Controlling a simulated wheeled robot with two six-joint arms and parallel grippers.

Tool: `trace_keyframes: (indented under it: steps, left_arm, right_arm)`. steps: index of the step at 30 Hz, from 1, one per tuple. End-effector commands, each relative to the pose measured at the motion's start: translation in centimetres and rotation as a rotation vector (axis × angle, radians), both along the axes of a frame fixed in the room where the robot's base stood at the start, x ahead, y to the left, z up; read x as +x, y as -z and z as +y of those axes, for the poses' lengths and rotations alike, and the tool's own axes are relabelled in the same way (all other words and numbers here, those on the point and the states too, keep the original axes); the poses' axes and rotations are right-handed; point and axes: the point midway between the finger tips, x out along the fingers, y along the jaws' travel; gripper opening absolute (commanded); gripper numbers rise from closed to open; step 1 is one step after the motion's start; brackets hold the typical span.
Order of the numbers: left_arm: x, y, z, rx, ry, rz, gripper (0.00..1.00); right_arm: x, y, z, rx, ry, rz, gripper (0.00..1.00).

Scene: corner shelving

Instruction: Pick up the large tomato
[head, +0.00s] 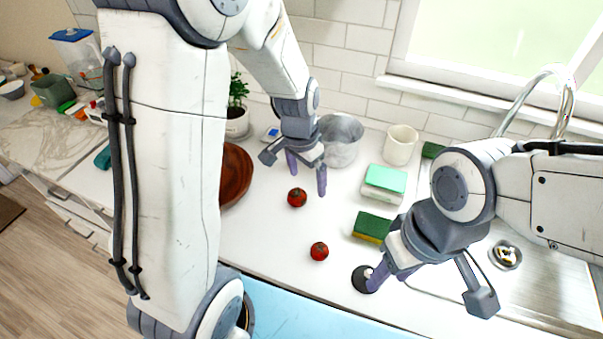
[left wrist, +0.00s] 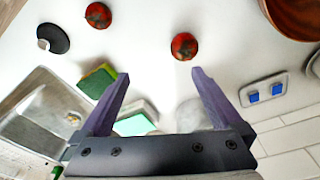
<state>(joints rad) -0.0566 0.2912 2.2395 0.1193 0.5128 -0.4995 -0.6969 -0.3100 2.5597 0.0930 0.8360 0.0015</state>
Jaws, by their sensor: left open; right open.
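Two red tomatoes lie on the white counter. The one nearer the wall (head: 297,197) looks slightly larger; it also shows in the left wrist view (left wrist: 184,46). The other tomato (head: 319,251) lies nearer the counter's front and appears at the top of the left wrist view (left wrist: 98,15). My left gripper (head: 307,178) is open and empty, above the counter close to the larger tomato. In the left wrist view the tomato is beyond the open fingertips (left wrist: 160,78), apart from them. My right gripper (head: 390,280) is open beside a black round object (head: 365,279).
A green-and-yellow sponge (head: 371,226) and a teal-topped block (head: 384,183) lie right of the tomatoes. A metal bucket (head: 340,142) and a white cup (head: 400,145) stand behind. A brown wooden bowl (head: 236,174) is left, partly hidden by my arm. A sink is at right.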

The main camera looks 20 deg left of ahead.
Motion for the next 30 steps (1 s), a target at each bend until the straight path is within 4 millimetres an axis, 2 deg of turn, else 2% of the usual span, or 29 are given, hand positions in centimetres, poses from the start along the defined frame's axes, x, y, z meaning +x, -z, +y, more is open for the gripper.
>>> trace_keyframes:
  steps: [1,3,6,12,20,25,30]
  left_arm:
    - [0.9,-0.2,1.6,0.004,-0.019,0.001,1.0]
    - [1.7,0.3,3.0,0.009,-0.027,-0.005,1.0]
    - [2.2,1.6,3.7,0.011,-0.031,-0.006,1.0]
    - [2.5,4.8,3.6,0.011,-0.029,-0.006,1.0]
    - [2.7,6.7,3.6,0.01,-0.03,-0.008,1.0]
    - [2.7,9.1,3.9,0.011,-0.031,-0.005,1.0]
    - [3.0,11.1,3.8,0.012,-0.029,-0.01,1.0]
  right_arm:
    - [0.0,-1.2,0.0,0.0,0.0,0.0,0.5]
    - [0.0,-1.5,0.0,0.0,0.0,0.0,0.5]
    - [0.0,-1.7,0.0,0.0,0.001,0.0,0.5]
    - [0.0,-2.0,0.0,-0.001,0.001,0.001,0.5]
    - [0.0,-2.4,0.0,-0.001,0.001,0.001,0.5]
    - [0.0,-3.0,0.0,0.0,0.001,0.0,0.5]
    - [0.0,-2.6,0.0,0.0,0.001,0.0,0.5]
